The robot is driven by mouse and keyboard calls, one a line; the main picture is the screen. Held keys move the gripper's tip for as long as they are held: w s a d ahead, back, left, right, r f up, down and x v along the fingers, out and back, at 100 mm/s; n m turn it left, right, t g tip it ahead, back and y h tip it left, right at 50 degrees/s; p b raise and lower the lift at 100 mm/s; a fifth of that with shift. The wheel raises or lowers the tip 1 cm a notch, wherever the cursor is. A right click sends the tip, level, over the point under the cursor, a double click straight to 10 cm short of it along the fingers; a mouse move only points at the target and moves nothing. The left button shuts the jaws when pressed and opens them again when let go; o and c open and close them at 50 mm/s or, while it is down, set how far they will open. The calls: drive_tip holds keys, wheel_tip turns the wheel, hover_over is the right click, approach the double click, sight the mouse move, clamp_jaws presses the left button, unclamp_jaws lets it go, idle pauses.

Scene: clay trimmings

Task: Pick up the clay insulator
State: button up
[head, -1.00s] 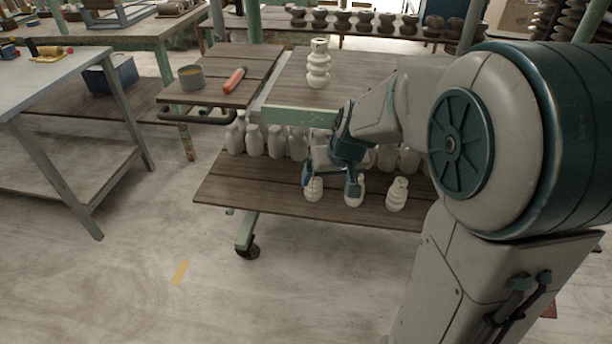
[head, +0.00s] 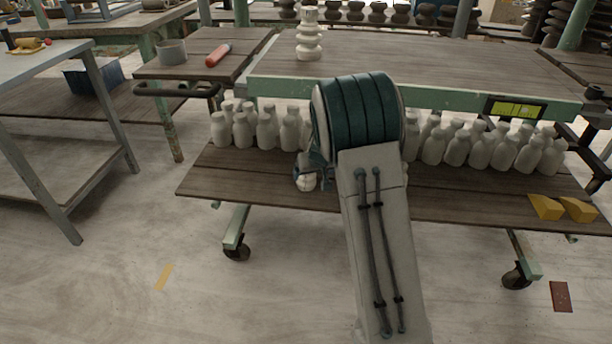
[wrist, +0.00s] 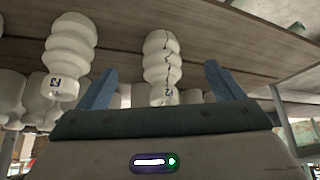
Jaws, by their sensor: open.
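In the wrist view, which looks upside down, my gripper (wrist: 161,72) has its two blue fingers spread apart. A cream ribbed clay insulator (wrist: 161,52) appears between the fingers, with gaps on both sides. A dark jagged crack runs down it, and a small dark mark shows at its end. A second ribbed insulator (wrist: 72,45), without a visible crack, stands to the left, outside the fingers. In the head view my arm hides most of my gripper and the shelf there. One small insulator (head: 306,178) shows beside the blue gripper parts on the lower shelf.
The lower shelf (head: 250,180) holds rows of white bottle-shaped pieces (head: 265,130) behind, and yellow wedges (head: 545,206) at right. The tabletop (head: 420,65) above overhangs it and bears a taller ribbed piece (head: 308,40). The floor in front is open.

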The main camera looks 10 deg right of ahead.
hover_over(306, 183)
drive_tip(key=shift+w+d+b, duration=0.35)
drive_tip(key=shift+w+d, duration=0.1)
drive_tip(key=shift+b+x, duration=0.75)
drive_tip(key=shift+x, duration=1.8)
drive_tip(key=c, duration=1.2)
drive_tip(key=shift+r, duration=0.1)
drive_tip(key=c, duration=0.3)
